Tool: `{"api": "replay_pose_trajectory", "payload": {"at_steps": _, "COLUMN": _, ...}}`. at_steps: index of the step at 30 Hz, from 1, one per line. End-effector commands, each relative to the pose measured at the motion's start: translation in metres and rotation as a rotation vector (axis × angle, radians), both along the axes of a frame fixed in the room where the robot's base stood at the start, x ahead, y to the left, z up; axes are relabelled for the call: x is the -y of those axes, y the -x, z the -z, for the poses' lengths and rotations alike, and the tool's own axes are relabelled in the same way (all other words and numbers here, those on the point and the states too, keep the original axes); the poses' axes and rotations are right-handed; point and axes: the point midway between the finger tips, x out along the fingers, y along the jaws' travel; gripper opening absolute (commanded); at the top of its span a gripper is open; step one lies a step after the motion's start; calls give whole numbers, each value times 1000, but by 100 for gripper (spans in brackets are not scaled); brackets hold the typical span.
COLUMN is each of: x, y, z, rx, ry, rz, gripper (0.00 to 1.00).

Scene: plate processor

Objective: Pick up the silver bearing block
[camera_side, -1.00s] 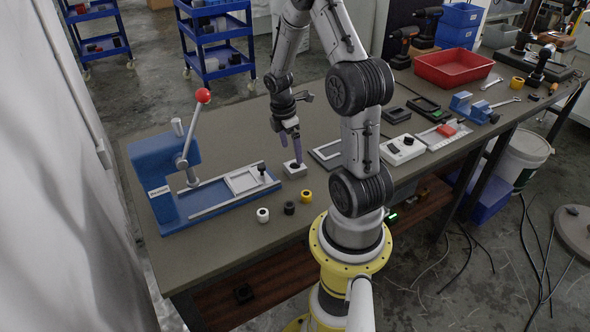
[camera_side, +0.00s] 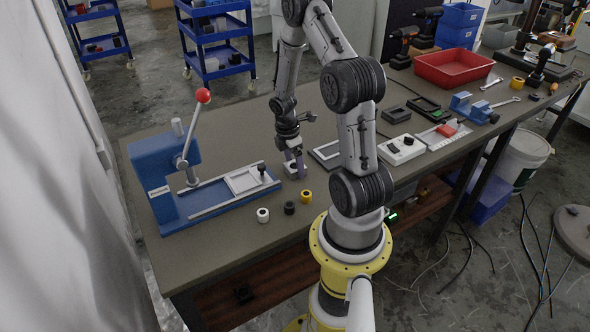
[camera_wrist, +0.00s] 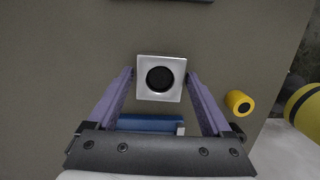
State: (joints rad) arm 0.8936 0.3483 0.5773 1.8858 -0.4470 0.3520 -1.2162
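The silver bearing block (camera_side: 291,169), square with a round black bore, sits on the bench. It also shows in the wrist view (camera_wrist: 143,92), face up between my fingertips. My gripper (camera_side: 295,162) is low over the bench with its purple fingers on either side of the block. In the wrist view my gripper (camera_wrist: 160,74) has one fingertip close to the block's left edge and one close to its right edge. The gaps are very small, and I cannot tell whether the fingers touch it. The fingers partly hide the block in the side view.
The blue press (camera_side: 165,170) with a red-knobbed lever and its slide rail stand left of the block. White (camera_side: 263,215), black (camera_side: 289,208) and yellow (camera_side: 306,196) round parts sit in front. A grey frame (camera_side: 326,154) lies to the right.

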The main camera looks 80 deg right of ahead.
Motion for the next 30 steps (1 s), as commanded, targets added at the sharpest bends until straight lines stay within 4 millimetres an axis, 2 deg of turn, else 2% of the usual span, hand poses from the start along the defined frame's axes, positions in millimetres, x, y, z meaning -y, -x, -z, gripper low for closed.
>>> {"api": "replay_pose_trajectory", "payload": {"at_steps": 1, "x": 0, "y": 0, "z": 0, "rx": 0, "ry": 0, "rz": 0, "gripper": 73}}
{"api": "replay_pose_trajectory", "payload": {"at_steps": 12, "x": 0, "y": 0, "z": 0, "rx": 0, "ry": 0, "rz": 0, "gripper": 6}}
{"api": "replay_pose_trajectory", "payload": {"at_steps": 13, "x": 0, "y": 0, "z": -1, "rx": 1, "ry": 1, "rz": 0, "gripper": 3}}
{"api": "replay_pose_trajectory", "payload": {"at_steps": 23, "x": 1, "y": 0, "z": -4, "rx": 1, "ry": 2, "rz": 0, "gripper": 3}}
{"api": "replay_pose_trajectory", "payload": {"at_steps": 26, "x": 1, "y": -1, "z": -12, "rx": 3, "ry": 3, "rz": 0, "gripper": 3}}
{"api": "replay_pose_trajectory", "payload": {"at_steps": 30, "x": 1, "y": -1, "z": -31, "rx": 4, "ry": 5, "rz": 1, "gripper": 3}}
